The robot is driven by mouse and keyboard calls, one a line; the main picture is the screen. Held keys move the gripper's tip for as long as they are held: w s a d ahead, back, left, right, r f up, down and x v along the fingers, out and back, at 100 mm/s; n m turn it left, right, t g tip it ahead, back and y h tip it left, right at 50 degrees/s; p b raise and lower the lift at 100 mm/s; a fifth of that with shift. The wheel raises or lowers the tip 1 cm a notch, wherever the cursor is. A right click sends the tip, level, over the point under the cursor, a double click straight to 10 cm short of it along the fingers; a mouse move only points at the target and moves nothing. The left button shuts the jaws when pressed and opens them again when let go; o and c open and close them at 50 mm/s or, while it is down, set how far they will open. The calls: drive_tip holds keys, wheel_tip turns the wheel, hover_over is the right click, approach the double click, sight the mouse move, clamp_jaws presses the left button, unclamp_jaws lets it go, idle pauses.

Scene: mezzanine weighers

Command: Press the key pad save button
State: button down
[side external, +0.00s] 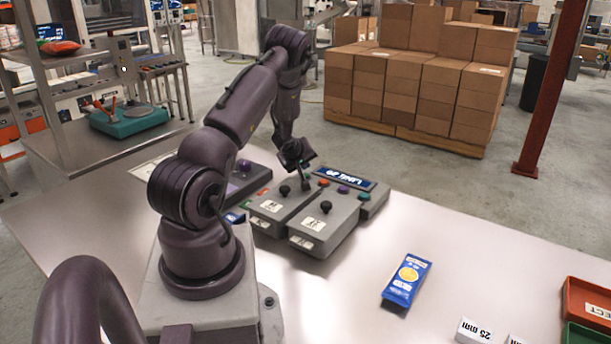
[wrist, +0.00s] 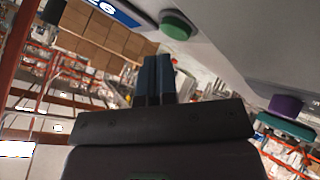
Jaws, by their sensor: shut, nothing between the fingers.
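A grey key pad (side external: 376,206) with a blue display (side external: 345,178) stands on the table. An orange button (side external: 323,182), a purple button (side external: 343,189) and a green button (side external: 364,197) sit on its top. I cannot read which one is the save button. My gripper (side external: 305,187) is shut and empty, pointing down near the left part of the pad; I cannot tell whether it touches anything. In the wrist view its dark blue fingers (wrist: 153,80) are together, with a green button (wrist: 177,25) and a purple button (wrist: 286,105) on grey surfaces nearby.
Grey boxes with black knobs (side external: 325,207) stand in front of the pad. Another grey unit with a purple button (side external: 245,166) is at left. A blue packet (side external: 407,279) lies to the right, with white blocks (side external: 473,331) and a red bin (side external: 590,300) beyond.

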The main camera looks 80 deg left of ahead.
drive_tip(key=shift+f, duration=0.15)
drive_tip(key=shift+f, duration=0.3)
drive_tip(key=shift+d+f, duration=0.1)
drive_tip(key=shift+f, duration=0.6)
idle(0.7)
drive_tip(key=shift+d+f, duration=0.15)
idle(0.5)
drive_tip(key=shift+s+d+r, duration=0.25)
drive_tip(key=shift+d+r, duration=0.1)
drive_tip(key=shift+a+r, duration=0.2)
drive_tip(key=shift+r, duration=2.55)
drive_tip(key=shift+r, duration=0.1)
